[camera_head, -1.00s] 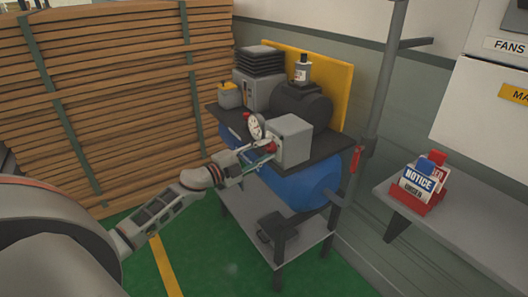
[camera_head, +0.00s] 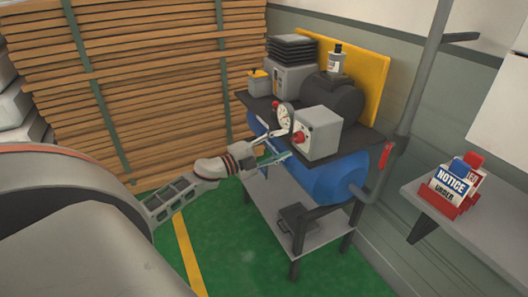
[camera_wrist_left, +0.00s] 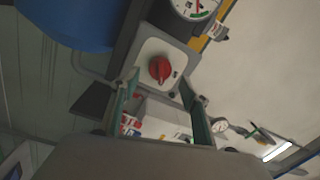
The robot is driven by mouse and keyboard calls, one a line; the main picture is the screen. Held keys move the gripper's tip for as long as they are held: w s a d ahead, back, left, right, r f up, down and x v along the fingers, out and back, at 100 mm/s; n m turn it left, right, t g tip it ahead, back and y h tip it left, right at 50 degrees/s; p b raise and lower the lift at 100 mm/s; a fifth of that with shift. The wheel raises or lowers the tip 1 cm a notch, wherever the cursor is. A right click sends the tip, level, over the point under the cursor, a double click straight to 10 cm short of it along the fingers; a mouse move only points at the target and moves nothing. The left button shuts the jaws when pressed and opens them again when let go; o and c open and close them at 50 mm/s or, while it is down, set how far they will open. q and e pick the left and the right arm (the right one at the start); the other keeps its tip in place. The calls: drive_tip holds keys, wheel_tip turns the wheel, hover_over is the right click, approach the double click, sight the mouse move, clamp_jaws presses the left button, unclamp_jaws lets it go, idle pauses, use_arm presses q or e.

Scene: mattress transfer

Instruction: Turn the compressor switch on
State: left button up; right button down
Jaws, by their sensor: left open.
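The compressor (camera_head: 327,176) has a blue tank under a dark top plate. A grey switch box (camera_head: 321,133) sits at the plate's front, with a red rotary knob (camera_head: 299,137) on its face. In the left wrist view the red knob (camera_wrist_left: 159,68) is seen on the pale box face, ahead of my fingers. My left gripper (camera_head: 279,151) is open in front of the box, close to the knob. In the wrist view its two fingers (camera_wrist_left: 160,103) stand apart with the knob beyond and between them; I cannot tell any contact. My right gripper is not in view.
A round gauge (camera_head: 286,117) stands beside the switch box, close to my left fingers. A wall shelf (camera_head: 465,222) with notice signs (camera_head: 452,183) is at right. A stack of boards (camera_head: 160,80) fills the left back. Green floor in front is clear.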

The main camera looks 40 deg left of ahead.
use_arm(q)
drive_tip(key=v, duration=0.8)
idle(0.4)
drive_tip(key=s+d+f+n+g+y, duration=0.2)
drive_tip(key=s+d+f+n, duration=0.5)
drive_tip(key=s+d+f, duration=0.4)
drive_tip(key=s+d+f+n+g+y, duration=0.1)
drive_tip(key=s+d+f+n+g, duration=0.4)
drive_tip(key=s+d+f, duration=0.6)
drive_tip(key=d+f+n, duration=0.2)
drive_tip(key=d+f, duration=0.3)
drive_tip(key=f, duration=0.2)
drive_tip(key=shift+s+y, duration=0.4)
drive_tip(key=shift+r, duration=0.1)
